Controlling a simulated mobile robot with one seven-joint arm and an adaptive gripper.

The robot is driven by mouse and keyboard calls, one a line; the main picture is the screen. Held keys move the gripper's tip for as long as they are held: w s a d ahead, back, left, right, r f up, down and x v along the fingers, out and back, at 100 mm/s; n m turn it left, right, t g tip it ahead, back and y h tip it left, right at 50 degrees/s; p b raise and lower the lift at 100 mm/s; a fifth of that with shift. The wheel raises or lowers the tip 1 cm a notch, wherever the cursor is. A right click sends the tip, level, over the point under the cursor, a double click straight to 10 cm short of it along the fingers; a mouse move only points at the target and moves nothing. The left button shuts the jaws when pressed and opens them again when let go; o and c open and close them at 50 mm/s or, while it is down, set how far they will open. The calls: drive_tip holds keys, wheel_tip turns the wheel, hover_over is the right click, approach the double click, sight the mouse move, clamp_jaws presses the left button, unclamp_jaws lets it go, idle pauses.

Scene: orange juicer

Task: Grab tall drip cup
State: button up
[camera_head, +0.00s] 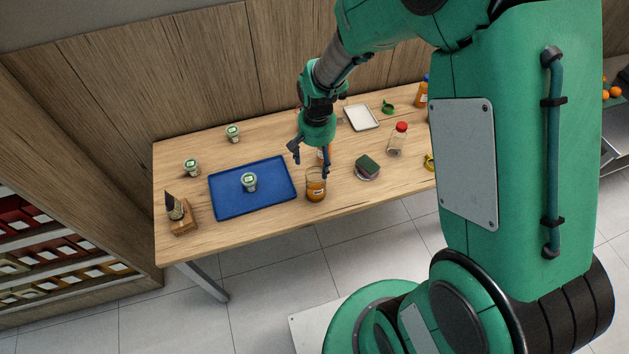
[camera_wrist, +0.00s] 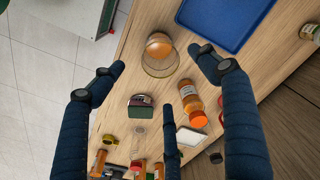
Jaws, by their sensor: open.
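A clear glass cup with orange contents (camera_head: 316,186), which looks like the drip cup, stands upright near the table's front edge, just right of the blue tray. In the wrist view the cup (camera_wrist: 160,52) is beyond the fingertips, between the two side fingers. My gripper (camera_head: 310,160) is open and empty, pointing down above and slightly behind the cup. In the wrist view, my gripper's fingers (camera_wrist: 157,62) are spread wide, and no contact with the cup is visible.
An orange bottle (camera_wrist: 192,105) stands close behind the cup, partly hidden by my gripper in the head view. A sponge (camera_head: 367,167) and a red-capped jar (camera_head: 398,140) are to the right.

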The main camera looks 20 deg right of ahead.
sight(316, 189)
drive_tip(key=f, duration=0.4)
drive_tip(key=shift+w, duration=0.2)
drive_tip(key=shift+f+b, duration=0.85)
drive_tip(key=shift+f, duration=3.45)
drive_tip(key=shift+s+f+b, duration=0.1)
drive_tip(key=shift+f+b, duration=0.65)
drive_tip(key=shift+f, duration=1.85)
drive_tip(key=shift+c, duration=0.3)
drive_tip(key=c, duration=1.2)
